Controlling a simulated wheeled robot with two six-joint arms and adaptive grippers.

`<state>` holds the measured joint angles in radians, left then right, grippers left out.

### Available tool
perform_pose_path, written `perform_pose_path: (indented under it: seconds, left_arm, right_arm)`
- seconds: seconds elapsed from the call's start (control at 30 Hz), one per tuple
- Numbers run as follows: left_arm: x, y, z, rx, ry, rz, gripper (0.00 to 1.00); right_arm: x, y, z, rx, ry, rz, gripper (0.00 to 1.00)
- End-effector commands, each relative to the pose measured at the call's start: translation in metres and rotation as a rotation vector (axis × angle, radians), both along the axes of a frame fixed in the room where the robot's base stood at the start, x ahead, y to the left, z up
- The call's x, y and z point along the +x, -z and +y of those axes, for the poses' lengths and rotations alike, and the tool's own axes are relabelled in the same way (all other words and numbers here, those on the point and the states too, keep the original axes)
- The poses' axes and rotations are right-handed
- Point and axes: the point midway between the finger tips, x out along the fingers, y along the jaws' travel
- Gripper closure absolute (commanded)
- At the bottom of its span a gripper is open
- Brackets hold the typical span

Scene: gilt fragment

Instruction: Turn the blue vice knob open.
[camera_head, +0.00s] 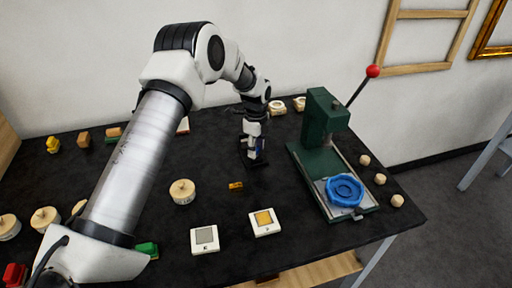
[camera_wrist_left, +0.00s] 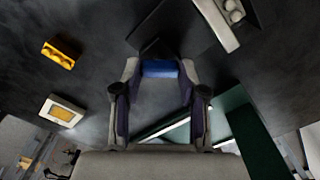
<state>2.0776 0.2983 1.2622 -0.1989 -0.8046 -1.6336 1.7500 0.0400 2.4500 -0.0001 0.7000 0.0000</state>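The blue vice knob (camera_head: 345,190) is a round handwheel on the front of the plate of a green drill press (camera_head: 325,118), on the table's right side. My left gripper (camera_head: 252,157) points down low over the table, left of the press and apart from the knob. In the left wrist view, a small blue piece (camera_wrist_left: 160,69) fills the space between the fingertips of my gripper (camera_wrist_left: 160,75), which seem to touch it. The knob cannot be made out in that view. My right gripper is not in view.
White square tiles (camera_head: 204,240) (camera_head: 265,222) and a small orange piece (camera_head: 236,185) lie left of the press. A round wooden piece (camera_head: 182,191) stands further left. Wooden balls (camera_head: 380,178) line the press's right side. A red-tipped lever (camera_head: 372,71) sticks up from the press.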

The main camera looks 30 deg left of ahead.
Motion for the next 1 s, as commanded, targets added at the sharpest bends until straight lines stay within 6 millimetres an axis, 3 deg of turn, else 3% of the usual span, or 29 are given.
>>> perform_pose_path:
  seconds: [0.47,1.0]
  left_arm:
    - [-0.002,0.002,0.000,-0.001,-0.088,0.006,0.93]
    - [-0.003,0.003,0.000,0.000,-0.538,0.010,0.93]
  right_arm:
    - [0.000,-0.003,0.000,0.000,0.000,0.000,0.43]
    - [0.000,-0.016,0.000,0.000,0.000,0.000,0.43]
